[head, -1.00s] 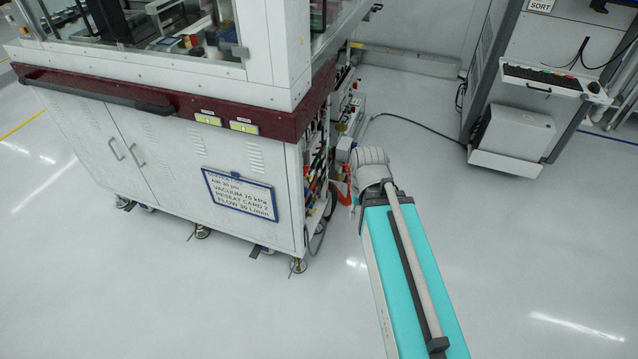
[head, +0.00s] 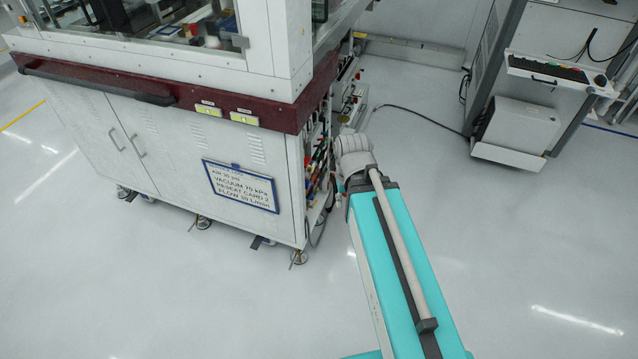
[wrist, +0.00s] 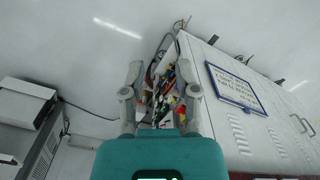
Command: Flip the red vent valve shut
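My gripper (wrist: 163,72) is open in the wrist view, its two grey fingers standing apart. Between and beyond them shows the narrow side panel of the white cabinet, crowded with small coloured fittings (wrist: 168,82). Red pieces show among yellow, blue and black ones, but they are too small to tell which is the vent valve or how its lever stands.
The white cabinet (head: 170,165) carries a blue-framed sign (head: 241,186) and a dark red top band. A dark hose loops below the panel's front edge. A workstation with a keyboard (head: 546,72) stands at the right. The floor between is clear, with a black cable across it.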

